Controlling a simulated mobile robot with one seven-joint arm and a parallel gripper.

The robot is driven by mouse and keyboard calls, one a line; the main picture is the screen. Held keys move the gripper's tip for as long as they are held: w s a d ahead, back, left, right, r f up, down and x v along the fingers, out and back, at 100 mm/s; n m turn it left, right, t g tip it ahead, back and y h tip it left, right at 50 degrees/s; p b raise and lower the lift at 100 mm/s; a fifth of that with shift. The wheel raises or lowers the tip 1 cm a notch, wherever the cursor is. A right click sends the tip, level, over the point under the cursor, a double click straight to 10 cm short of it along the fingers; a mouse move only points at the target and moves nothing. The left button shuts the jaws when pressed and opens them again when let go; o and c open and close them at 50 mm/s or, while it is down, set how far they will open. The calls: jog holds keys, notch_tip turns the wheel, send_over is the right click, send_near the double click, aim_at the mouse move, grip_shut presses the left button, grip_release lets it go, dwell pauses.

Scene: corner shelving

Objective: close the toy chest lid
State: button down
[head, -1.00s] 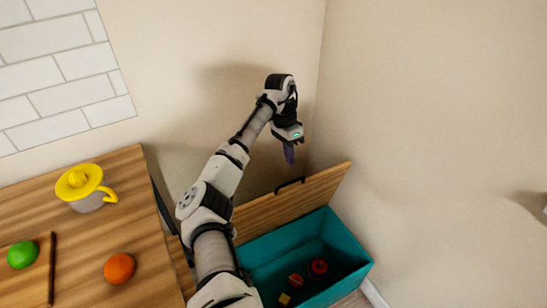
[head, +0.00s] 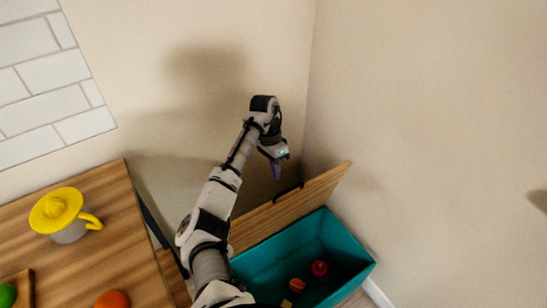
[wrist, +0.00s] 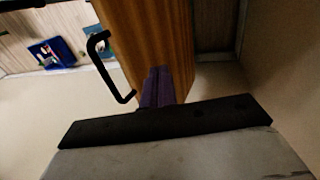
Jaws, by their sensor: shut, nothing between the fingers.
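The toy chest is a teal box (head: 345,240) at the lower middle of the head view, with its wooden lid (head: 318,193) standing raised and tilted back toward the wall. A black handle (head: 288,190) sits on the lid's upper edge; the handle also shows in the wrist view (wrist: 106,70) beside the wooden lid (wrist: 150,35). My gripper (head: 276,172) is above and behind the lid near the handle, pointing down. In the wrist view its purple fingers (wrist: 158,88) are together and empty, in front of the lid; whether they touch it I cannot tell.
Inside the chest lie a red toy (head: 319,267), a striped ball (head: 297,285) and a small yellow block (head: 286,303). Walls meet close behind the chest.

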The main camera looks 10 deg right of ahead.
jog(key=s, duration=0.1)
jog(key=s+d+f+p, duration=0.1)
jog(key=s, duration=0.2)
jog(key=shift+d+f, duration=0.25)
jog(key=shift+f, duration=0.15)
